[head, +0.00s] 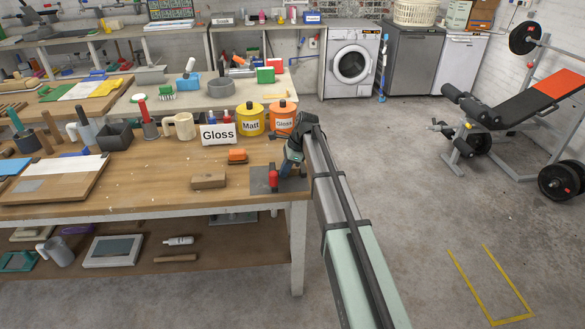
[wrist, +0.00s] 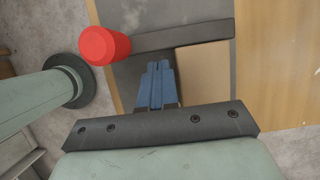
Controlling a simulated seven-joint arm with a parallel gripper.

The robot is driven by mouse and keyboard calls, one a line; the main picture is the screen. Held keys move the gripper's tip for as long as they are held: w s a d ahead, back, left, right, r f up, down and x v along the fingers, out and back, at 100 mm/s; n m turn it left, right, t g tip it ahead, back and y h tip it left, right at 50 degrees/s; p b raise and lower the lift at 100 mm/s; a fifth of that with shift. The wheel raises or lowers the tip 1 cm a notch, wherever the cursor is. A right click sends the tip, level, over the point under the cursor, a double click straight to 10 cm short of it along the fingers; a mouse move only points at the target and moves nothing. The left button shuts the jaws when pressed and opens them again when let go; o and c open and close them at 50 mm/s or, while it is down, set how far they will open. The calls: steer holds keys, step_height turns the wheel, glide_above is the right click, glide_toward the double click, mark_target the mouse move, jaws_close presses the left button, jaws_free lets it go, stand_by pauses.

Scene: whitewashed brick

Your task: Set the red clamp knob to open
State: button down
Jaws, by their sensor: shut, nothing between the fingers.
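The red clamp knob (head: 273,179) is at the right front end of the wooden workbench, by a dark grey plate (head: 292,185). In the wrist view the knob (wrist: 104,45) is a red cylinder left of and beyond my fingertips. My gripper (head: 286,170) is low over the plate, just right of the knob. Its blue fingers (wrist: 157,72) are together and empty in the wrist view. A gap shows between fingers and knob there. The knob's setting cannot be read, and the clamp's mechanism is mostly hidden by my arm.
A wooden block (head: 208,181) and an orange object (head: 237,156) lie left of the knob. Behind stand a Gloss sign (head: 218,134), a yellow tin (head: 250,120) and an orange tin (head: 282,121). The bench's front edge is close to the knob.

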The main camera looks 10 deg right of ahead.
steer(key=shift+a, duration=0.35)
steer(key=a, duration=0.6)
steer(key=shift+a, duration=0.4)
